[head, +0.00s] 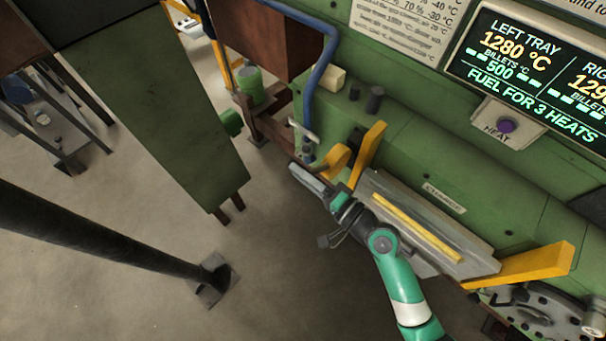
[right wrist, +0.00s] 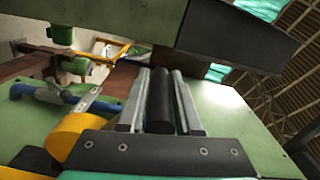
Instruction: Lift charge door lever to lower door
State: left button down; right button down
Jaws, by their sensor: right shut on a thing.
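My right gripper (head: 308,180) reaches in from the lower right, beside the green furnace front. In the right wrist view the right gripper (right wrist: 160,74) is shut on a black cylindrical handle (right wrist: 160,105), which lies lengthwise between its two grey fingers. This looks like the lever's grip; the rest of the lever is hidden. In the head view the grip is not clear behind the gripper. A label (head: 443,197) on the furnace front is too blurred to read surely. I cannot make out the charge door itself for certain. My left gripper is not in view.
A blue pipe valve (head: 308,140) and a yellow bracket (head: 368,150) stand close to the right gripper. A sloping grey plate with a yellow strip (head: 418,228) lies beside my right arm. A display (head: 530,70) is at upper right. Bare floor (head: 290,290) lies lower left of the gripper.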

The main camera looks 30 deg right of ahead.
jog(key=shift+w+d+r, duration=0.15)
jog(key=shift+d+r, duration=0.25)
jog(key=c, duration=1)
grip_release()
jog(key=shift+c, duration=0.2)
jog(key=o, duration=0.4)
jog(key=shift+d+h, duration=0.15)
jog(key=shift+h, duration=0.15)
jog(key=b+v, duration=0.1)
jog(key=v, duration=0.4)
jog(key=b+v, duration=0.1)
jog(key=v, duration=0.5)
jog(key=shift+s+f, duration=0.2)
jog(key=shift+s, duration=0.1)
